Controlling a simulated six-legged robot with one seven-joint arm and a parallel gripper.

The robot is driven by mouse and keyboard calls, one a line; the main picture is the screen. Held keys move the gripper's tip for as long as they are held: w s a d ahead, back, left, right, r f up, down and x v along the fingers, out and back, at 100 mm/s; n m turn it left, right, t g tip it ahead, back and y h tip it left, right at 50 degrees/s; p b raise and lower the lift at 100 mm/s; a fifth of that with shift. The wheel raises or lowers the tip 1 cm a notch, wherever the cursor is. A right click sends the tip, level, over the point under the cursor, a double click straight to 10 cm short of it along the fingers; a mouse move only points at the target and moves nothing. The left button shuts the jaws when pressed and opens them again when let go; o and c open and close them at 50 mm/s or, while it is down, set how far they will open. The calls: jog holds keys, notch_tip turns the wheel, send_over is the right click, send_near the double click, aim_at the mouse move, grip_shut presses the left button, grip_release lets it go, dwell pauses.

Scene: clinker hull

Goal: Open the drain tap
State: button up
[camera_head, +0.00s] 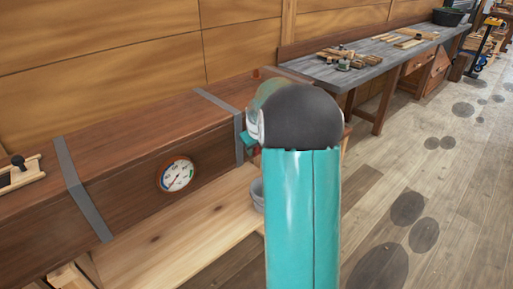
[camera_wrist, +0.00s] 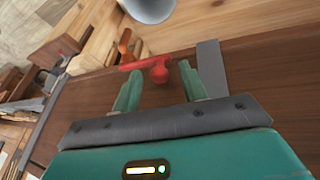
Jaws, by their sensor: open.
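The drain tap (camera_wrist: 160,73) is red, with a bar-shaped handle and a rounded body, on the dark wooden box. In the wrist view it lies between and just beyond the fingertips of my gripper (camera_wrist: 161,72). The green fingers are apart, one on each side of the tap body, and the handle reaches left across the left fingertip. I cannot tell whether they touch. In the head view my teal arm hides most of the gripper and tap area.
The long wooden box (camera_head: 125,183) carries a round gauge (camera_head: 175,174) and grey straps (camera_head: 80,190). A grey bucket (camera_head: 257,195) stands below, partly hidden by my arm; it also shows in the wrist view (camera_wrist: 148,8). A workbench (camera_head: 375,62) stands behind.

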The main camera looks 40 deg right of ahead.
jog(key=shift+w+d+f, duration=0.1)
jog(key=shift+w+f, duration=0.05)
jog(key=shift+f, duration=0.1)
grip_shut()
